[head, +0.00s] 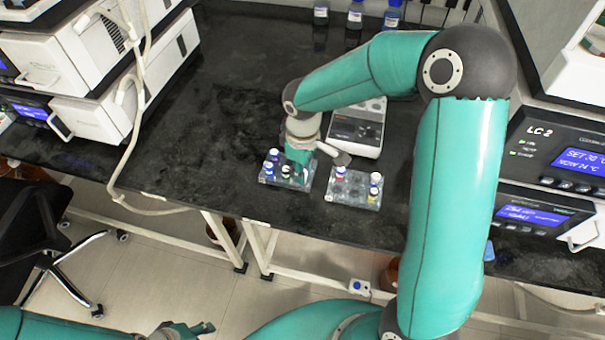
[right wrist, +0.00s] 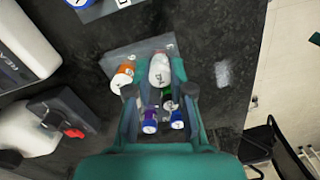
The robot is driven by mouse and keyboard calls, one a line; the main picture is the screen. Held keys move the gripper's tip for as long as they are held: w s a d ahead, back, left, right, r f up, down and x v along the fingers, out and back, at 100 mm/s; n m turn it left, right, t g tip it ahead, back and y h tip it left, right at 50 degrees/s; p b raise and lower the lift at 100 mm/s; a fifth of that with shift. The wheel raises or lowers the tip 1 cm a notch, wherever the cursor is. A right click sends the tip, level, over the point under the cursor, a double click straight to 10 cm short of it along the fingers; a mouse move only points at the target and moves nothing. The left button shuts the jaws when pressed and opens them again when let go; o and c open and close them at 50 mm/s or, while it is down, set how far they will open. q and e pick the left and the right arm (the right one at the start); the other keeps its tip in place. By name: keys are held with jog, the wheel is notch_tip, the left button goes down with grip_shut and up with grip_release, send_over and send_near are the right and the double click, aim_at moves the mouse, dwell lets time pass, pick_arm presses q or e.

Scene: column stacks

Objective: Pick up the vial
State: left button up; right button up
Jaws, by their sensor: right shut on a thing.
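My right gripper (head: 298,158) reaches down over the left of two small racks. In the right wrist view, the gripper (right wrist: 162,80) is shut on a vial (right wrist: 160,68) with a whitish body and a pinkish end; its fingers hide part of it. The left rack (head: 268,181) bears several small vials with coloured caps. An orange-and-white vial (right wrist: 122,77) is beside the gripper, and purple (right wrist: 150,120) and blue (right wrist: 177,118) vials show between the fingers. I cannot tell whether the held vial is clear of the rack. My left gripper (head: 190,328) is at the bottom edge, its opening unclear.
The right rack (head: 350,200) holds a few vials close by. A grey bench instrument (head: 357,128) stands just behind it. Bottles (head: 355,15) stand at the back. Stacked instruments flank the dark bench (head: 225,110), whose left middle is clear. Its front edge is close to the racks.

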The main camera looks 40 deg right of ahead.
notch_tip(320, 180, up, 20)
jog(key=p, duration=0.1)
dwell(0.5)
jog(key=shift+o, duration=1.4)
grip_shut()
jog(key=shift+f, duration=0.1)
